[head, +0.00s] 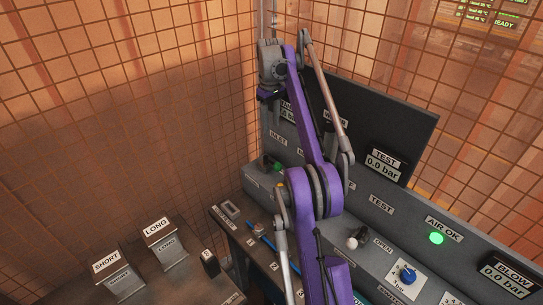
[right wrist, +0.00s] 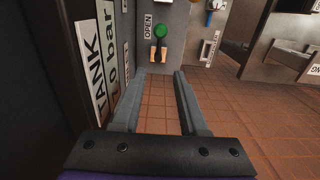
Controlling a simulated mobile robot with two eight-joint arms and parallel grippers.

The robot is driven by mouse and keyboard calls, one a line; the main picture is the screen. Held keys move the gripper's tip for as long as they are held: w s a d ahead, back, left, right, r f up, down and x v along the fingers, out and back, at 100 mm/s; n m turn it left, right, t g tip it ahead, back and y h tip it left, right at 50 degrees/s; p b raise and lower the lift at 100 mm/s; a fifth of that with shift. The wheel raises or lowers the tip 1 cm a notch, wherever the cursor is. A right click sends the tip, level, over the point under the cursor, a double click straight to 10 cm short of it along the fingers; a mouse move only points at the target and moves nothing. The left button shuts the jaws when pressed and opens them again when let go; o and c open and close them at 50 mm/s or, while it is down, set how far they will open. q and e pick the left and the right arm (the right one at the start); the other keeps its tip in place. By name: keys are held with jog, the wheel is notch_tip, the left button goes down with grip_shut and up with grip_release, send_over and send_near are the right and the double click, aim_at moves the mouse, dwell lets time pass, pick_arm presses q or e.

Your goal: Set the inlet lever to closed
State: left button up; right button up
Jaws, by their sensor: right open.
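The inlet lever (right wrist: 160,33) has a green round knob and shows at the top centre of the right wrist view, beside an OPEN label (right wrist: 148,27). In the head view, a green knob (head: 277,167) shows below the INLET label on the grey panel, partly behind my right arm. My right gripper (right wrist: 156,76) is open and empty, its two grey fingers pointing toward the lever, with a gap between them and the knob. In the head view its body (head: 268,94) is high at the panel's left end; its fingertips are hard to make out. My left gripper is not in view.
A dark upright panel carries a TEST gauge (head: 385,162). A white-knobbed lever (head: 352,243), a blue dial (head: 407,275) and a green AIR OK lamp (head: 436,238) sit on the grey console. SHORT (head: 108,262) and LONG (head: 157,228) boxes stand left. A TANK display (right wrist: 92,65) is close beside my gripper.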

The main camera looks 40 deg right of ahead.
jog(key=b, duration=0.3)
send_over(271, 162)
jog(key=f, duration=0.9)
jog(key=shift+s+d+f, duration=0.15)
jog(key=shift+s, duration=0.05)
notch_tip(271, 162, down, 5)
jog(key=shift+w+f+b, duration=0.15)
jog(key=shift+b, duration=0.25)
jog(key=shift+f, duration=0.5)
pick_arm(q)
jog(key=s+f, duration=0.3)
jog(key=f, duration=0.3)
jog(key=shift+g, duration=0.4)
pick_arm(e)
grip_shut()
